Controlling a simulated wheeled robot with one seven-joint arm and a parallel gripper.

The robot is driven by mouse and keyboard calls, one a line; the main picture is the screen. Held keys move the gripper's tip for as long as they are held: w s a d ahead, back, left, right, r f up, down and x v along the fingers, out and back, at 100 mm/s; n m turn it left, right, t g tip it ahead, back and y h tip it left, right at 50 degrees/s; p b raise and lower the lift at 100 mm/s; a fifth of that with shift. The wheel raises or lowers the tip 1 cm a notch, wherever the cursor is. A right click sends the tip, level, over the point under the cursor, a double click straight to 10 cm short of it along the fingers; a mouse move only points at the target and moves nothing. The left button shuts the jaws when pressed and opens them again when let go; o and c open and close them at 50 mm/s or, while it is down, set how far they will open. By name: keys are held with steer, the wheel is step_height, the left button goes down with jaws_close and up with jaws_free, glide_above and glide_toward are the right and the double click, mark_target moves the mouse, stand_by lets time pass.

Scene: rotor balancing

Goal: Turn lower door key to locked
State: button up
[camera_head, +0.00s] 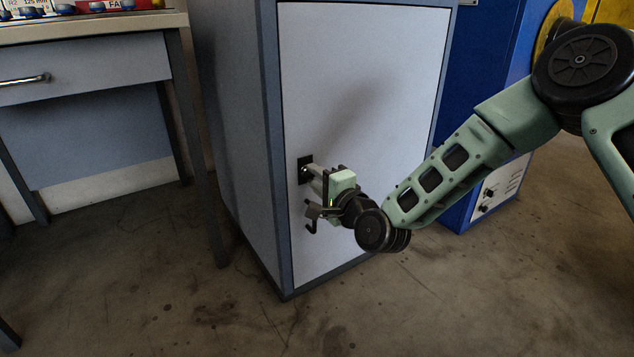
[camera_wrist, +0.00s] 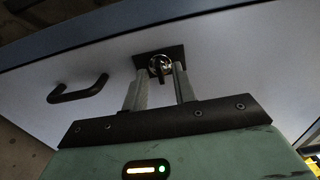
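The lower door (camera_head: 375,85) is a pale grey panel in a blue-grey cabinet and looks closed. A dark square lock plate (camera_head: 305,163) is near its left edge; the plate also shows in the wrist view (camera_wrist: 140,58). The key (camera_wrist: 160,67), with a round metallic part, stands at this plate. My gripper (camera_head: 316,177) reaches up to the lock. In the wrist view its two fingers (camera_wrist: 161,76) are on either side of the key. Whether they touch it is not clear. The key is hidden in the head view.
A black door handle (camera_wrist: 78,92) is beside the lock; it shows below my gripper in the head view (camera_head: 310,222). A workbench with a drawer (camera_head: 90,65) stands at the left. A blue cabinet (camera_head: 485,90) stands behind at the right. The floor in front is clear.

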steer(key=shift+c, duration=0.4)
jaws_close()
steer(key=n+p, duration=0.5)
steer(key=n, duration=0.7)
steer(key=shift+n, duration=0.4)
steer(key=n+p, duration=0.1)
steer(key=n, duration=0.4)
